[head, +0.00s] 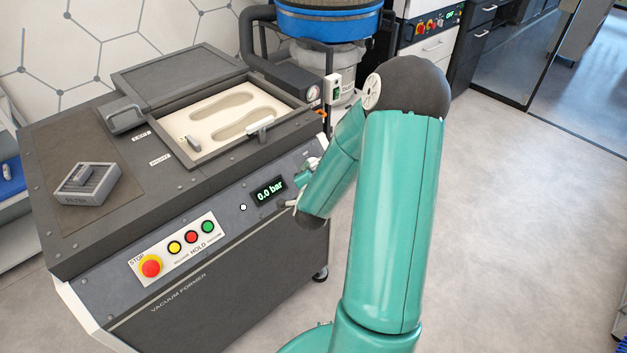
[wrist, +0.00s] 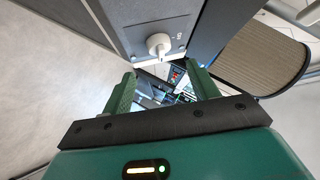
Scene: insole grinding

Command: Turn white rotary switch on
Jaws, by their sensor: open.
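The white rotary switch (wrist: 158,46) is a round knob with a raised grip bar. In the wrist view it sits on a grey panel (wrist: 183,18), with a mark beside it. My gripper (wrist: 161,73) is open and empty. Its two green fingers point toward the panel, and the knob appears beyond the fingertips, between their lines and apart from them. In the head view my arm reaches the right end of the vacuum former's front panel (head: 234,215). There my arm covers much of the area, and small pale parts beside it cannot be clearly told apart.
The vacuum former has a 0.0 bar display (head: 270,190), coloured buttons (head: 191,237) and a red stop button (head: 150,266). A framed tray with insole shapes (head: 222,108) and a filter block (head: 87,184) are on top. Floor (head: 520,200) at right is clear.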

